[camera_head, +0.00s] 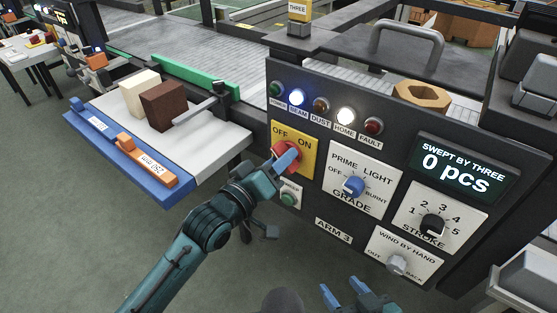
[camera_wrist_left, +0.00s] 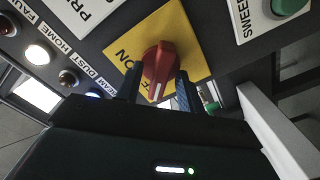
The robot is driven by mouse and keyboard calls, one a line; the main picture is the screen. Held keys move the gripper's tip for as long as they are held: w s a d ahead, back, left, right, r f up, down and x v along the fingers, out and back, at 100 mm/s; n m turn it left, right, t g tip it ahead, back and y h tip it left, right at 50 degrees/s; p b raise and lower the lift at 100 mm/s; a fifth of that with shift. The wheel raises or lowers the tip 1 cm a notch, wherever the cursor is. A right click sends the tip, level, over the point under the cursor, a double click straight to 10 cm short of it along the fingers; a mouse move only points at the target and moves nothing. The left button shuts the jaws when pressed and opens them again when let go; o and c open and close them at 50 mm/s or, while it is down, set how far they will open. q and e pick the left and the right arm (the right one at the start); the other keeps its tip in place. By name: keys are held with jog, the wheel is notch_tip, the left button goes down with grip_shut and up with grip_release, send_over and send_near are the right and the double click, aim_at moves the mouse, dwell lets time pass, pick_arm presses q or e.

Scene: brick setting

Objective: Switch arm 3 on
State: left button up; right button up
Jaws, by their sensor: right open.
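The red rotary knob (camera_head: 286,157) sits on a yellow OFF/ON plate (camera_head: 306,163) on the dark panel marked ARM 3 (camera_head: 333,230). My left gripper (camera_head: 287,160) is at the knob. In the left wrist view its fingers (camera_wrist_left: 160,85) straddle the red knob (camera_wrist_left: 160,62), very close on both sides; I cannot tell whether they press on it. The knob's white mark points away from the word ON, toward the OFF side; the word OFF is hidden there. My right gripper (camera_head: 350,298) is open and empty at the bottom edge of the head view.
Blue BEAM (camera_head: 297,97) and white HOME (camera_head: 346,116) lamps are lit. The blue GRADE knob (camera_head: 353,186), the STROKE knob (camera_head: 433,225) and a green button (camera_head: 289,198) are nearby. A display (camera_head: 462,170) reads 0 pcs. A tray table (camera_head: 215,145) holds two blocks.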

pick_arm(q)
grip_shut()
pick_arm(e)
jog(key=shift+r, duration=0.1)
jog(key=shift+r, duration=0.1)
dwell(0.3)
